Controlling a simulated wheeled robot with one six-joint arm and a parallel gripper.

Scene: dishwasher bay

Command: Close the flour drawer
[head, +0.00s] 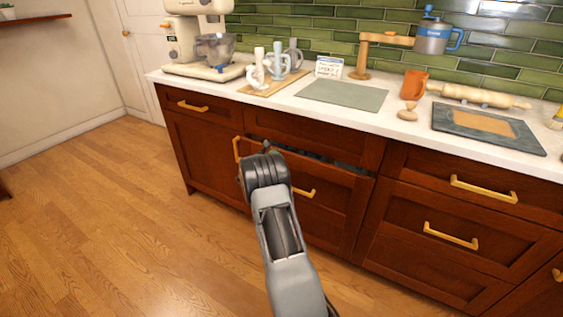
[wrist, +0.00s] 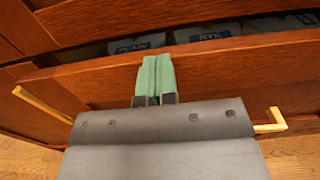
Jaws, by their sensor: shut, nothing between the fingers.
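The flour drawer (head: 335,195) is the lower wooden drawer in the middle cabinet. It stands partly open, with a dark gap along its top. In the wrist view, its front (wrist: 225,75) runs across the picture, and bags (wrist: 205,35) marked "PLAIN" and "RYE" show inside. Its yellow handle (head: 303,191) is partly hidden by my arm. My gripper (wrist: 155,58) is shut and empty, with its green fingers pressed together at the drawer front's top edge. I cannot tell whether they touch it.
Above is a white counter (head: 290,98) with mugs, a grey mat (head: 342,95), a rolling pin (head: 480,96) and a mixer (head: 200,40). Closed drawers (head: 460,215) flank the right. The wooden floor (head: 100,220) at left is clear.

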